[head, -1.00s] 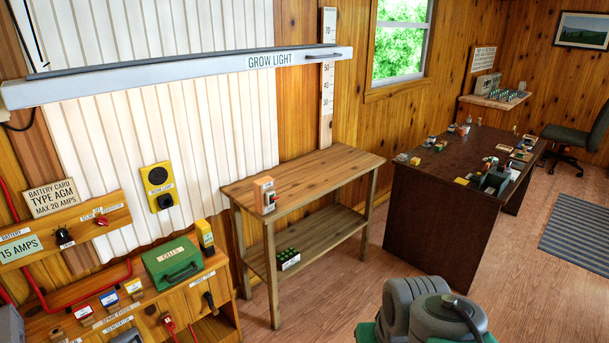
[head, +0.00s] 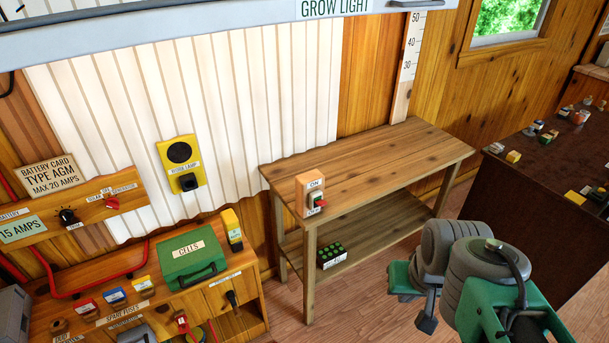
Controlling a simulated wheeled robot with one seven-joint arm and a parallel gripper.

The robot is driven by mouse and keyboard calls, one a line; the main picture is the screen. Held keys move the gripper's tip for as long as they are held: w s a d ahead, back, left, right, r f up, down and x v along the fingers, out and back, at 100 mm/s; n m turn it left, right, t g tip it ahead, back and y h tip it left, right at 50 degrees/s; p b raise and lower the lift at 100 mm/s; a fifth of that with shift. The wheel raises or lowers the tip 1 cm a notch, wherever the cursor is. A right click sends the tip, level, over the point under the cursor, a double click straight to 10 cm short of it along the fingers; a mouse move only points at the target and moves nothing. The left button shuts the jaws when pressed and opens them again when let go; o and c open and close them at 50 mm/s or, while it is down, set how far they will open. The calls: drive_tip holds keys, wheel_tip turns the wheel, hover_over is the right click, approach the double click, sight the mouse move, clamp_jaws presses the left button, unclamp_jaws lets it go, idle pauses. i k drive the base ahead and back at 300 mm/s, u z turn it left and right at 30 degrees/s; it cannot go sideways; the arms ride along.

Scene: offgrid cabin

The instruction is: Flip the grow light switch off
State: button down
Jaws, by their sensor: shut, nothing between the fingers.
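The switch box (head: 307,184) is a small wooden-coloured block at the front left corner of the wooden bench. It reads "ON" at its top and has a lever (head: 320,203) with a red tip on its front. The lower label is too small to read, and I cannot tell the lever's exact position. The long grow light (head: 240,22), marked "GROW LIGHT", runs across the top of the view. My gripper (head: 427,322) shows small and partly hidden by my arm at the lower right. It is shut and empty, to the right of the switch and apart from it.
At left is a cabinet (head: 250,290) with a green case (head: 188,258) and fuses. A yellow lamp (head: 181,165) hangs on the wall. A dark desk (head: 530,215) stands at right.

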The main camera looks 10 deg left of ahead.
sight(321, 203)
drive_tip(key=u, duration=0.65)
drive_tip(key=i, duration=0.9)
drive_tip(key=u, duration=1.1)
drive_tip(key=i, duration=0.4)
drive_tip(key=u, duration=0.4)
